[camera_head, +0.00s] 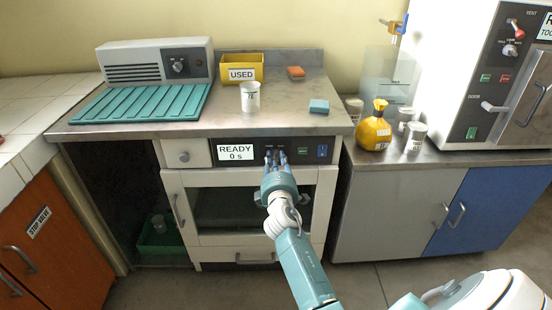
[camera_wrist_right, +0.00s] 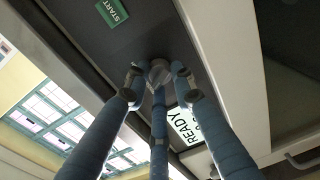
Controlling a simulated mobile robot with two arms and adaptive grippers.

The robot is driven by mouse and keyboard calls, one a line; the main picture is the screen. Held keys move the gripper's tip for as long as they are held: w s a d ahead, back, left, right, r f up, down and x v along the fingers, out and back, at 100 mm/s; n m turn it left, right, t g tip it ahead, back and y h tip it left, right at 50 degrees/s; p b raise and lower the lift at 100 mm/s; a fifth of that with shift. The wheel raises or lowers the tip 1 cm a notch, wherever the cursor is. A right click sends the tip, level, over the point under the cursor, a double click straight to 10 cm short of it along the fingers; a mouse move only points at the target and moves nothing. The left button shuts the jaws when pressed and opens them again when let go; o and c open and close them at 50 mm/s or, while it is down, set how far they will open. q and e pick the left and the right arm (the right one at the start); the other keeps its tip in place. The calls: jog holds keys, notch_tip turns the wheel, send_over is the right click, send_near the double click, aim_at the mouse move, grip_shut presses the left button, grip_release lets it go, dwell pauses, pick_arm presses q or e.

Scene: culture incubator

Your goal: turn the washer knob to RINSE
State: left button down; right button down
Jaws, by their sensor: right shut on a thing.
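The washer (camera_head: 180,235) is a white front-loading unit under the counter, with a dark control panel (camera_head: 212,164) along its top. Its display (camera_head: 236,152) reads READY, 0 s. My right gripper (camera_head: 276,156) is at the middle of the panel, its blue fingers pointing into it. In the right wrist view the grey washer knob (camera_wrist_right: 159,72) sits between the fingertips of this gripper (camera_wrist_right: 158,80), which is shut on it. The fingers hide much of the knob, and its setting cannot be read. My left gripper is out of view.
A green START button (camera_head: 303,151) and a blue switch (camera_head: 323,151) are right of the knob. The washer door handle (camera_head: 178,212) sticks out below left.

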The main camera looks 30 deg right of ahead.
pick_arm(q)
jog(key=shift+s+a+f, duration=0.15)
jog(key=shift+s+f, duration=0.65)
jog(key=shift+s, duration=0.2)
pick_arm(e)
jog(key=shift+a+n, duration=0.2)
jog(key=shift+n, duration=0.9)
jog(key=shift+f, duration=0.1)
jog(key=c, duration=1.5)
grip_release()
jog(key=shift+w, duration=0.1)
jog(key=shift+s, duration=0.25)
jog(key=v, duration=1.1)
jog(key=shift+s+a, duration=0.25)
